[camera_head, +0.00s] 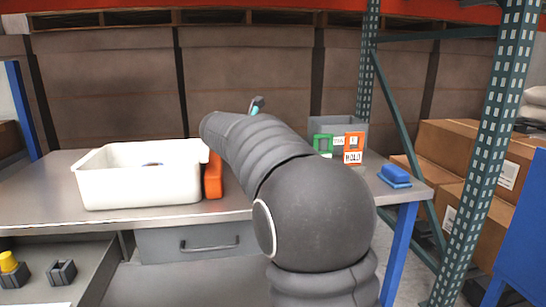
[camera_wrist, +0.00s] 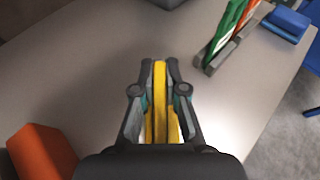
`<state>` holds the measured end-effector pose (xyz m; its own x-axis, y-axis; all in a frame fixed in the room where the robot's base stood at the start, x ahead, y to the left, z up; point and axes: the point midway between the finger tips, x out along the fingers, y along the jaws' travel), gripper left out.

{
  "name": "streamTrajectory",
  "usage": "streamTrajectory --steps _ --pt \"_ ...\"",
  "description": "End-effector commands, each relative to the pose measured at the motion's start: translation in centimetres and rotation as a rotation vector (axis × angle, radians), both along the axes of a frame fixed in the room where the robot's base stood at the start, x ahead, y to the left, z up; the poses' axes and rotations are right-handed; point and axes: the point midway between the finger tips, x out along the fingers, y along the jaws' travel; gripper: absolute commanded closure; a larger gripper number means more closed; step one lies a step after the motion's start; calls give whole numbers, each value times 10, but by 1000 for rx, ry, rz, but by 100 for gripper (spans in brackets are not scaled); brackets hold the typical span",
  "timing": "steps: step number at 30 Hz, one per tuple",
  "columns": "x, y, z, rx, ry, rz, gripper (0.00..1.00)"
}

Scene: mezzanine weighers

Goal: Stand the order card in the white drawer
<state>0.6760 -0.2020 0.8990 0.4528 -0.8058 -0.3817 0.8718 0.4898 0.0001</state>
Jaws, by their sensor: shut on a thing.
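My gripper (camera_wrist: 160,92) is shut on a thin yellow card (camera_wrist: 160,75), seen edge-on in the wrist view between the two fingers. I take it for the order card; its face and any print cannot be read. In the head view only a small teal and dark part of my gripper (camera_head: 257,104) shows above my arm, and the card is hidden there. The white drawer (camera_head: 140,190) is a deep, open-topped white box on the table at the left, left of my arm. A small dark spot shows inside it; most of its floor is hidden.
An orange block (camera_head: 213,176) stands against the drawer's right side. Green (camera_head: 323,143) and orange (camera_head: 354,147) cards stand in a holder at the right, before a grey bin (camera_head: 345,124). A blue block (camera_head: 394,175) lies near the right edge. Bare tabletop lies below my gripper.

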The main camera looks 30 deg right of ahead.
Motion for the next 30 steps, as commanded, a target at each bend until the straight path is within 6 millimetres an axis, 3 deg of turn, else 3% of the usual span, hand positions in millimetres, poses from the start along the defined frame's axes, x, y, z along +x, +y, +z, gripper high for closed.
streamTrajectory --steps 7,19,21,23,30 --pt "-1 0 -34 1 3 0 100" --pt "-1 0 -39 1 0 0 100" --pt "-1 0 -38 1 0 0 77" --pt "-1 0 -38 1 0 0 64" --pt "-1 0 -38 1 0 0 64"
